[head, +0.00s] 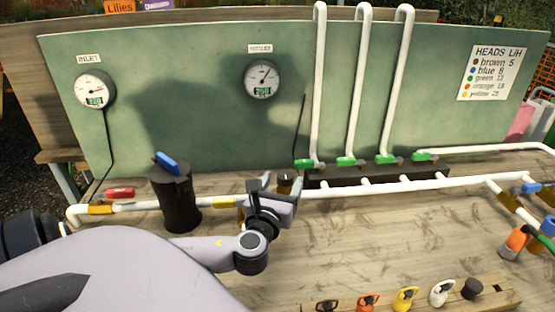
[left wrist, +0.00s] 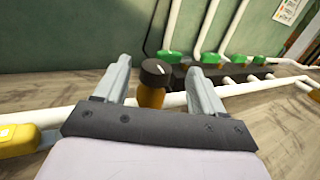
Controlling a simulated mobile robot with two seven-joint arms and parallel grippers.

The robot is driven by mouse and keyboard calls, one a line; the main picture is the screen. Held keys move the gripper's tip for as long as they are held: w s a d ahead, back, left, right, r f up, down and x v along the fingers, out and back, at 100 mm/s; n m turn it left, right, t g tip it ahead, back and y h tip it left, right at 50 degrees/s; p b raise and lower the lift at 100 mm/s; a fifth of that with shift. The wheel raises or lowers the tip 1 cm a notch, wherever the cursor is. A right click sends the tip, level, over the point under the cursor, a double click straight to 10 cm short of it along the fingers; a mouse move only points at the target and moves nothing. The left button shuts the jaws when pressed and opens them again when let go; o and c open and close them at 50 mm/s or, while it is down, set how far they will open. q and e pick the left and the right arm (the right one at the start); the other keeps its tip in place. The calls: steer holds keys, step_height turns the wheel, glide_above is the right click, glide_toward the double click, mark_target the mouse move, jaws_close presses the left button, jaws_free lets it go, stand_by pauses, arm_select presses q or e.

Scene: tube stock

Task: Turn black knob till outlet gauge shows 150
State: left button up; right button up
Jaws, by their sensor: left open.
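The black knob (head: 286,176) tops a brass-coloured valve body on the white pipe; in the left wrist view the knob (left wrist: 156,72) sits between my finger tips. My left gripper (head: 281,182) is open, with one finger on each side of the knob. In the left wrist view a gap shows between the knob and each finger of the gripper (left wrist: 159,68). The outlet gauge (head: 262,77) hangs on the green board; its small digital display seems to read about 200, and its needle points up and right. My right gripper is not in view.
The inlet gauge (head: 94,89) is at the left of the board. A black canister with a blue lever (head: 175,196) stands left of my gripper. Green-handled valves (head: 346,161) and upright white pipes (head: 361,80) are to the right. Coloured fittings (head: 405,298) sit in a wooden rack in front.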

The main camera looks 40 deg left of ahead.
mark_target(287, 172)
arm_select(q)
steer(key=shift+s+d+f, duration=0.15)
steer(key=shift+s+f, duration=0.15)
steer(key=shift+f, duration=0.05)
steer(key=shift+w+f, duration=0.1)
steer(key=shift+w, duration=0.05)
steer(key=b+x, duration=0.2)
steer(key=x, duration=0.2)
steer(key=shift+w+a+f, duration=0.2)
steer(key=shift+w+a, duration=0.1)
steer(key=shift+a, duration=0.05)
steer(key=shift+x, duration=0.85)
steer(key=shift+r, duration=0.15)
steer(key=c, duration=1)
steer(key=shift+o, duration=0.2)
steer(key=shift+g+y, duration=0.3)
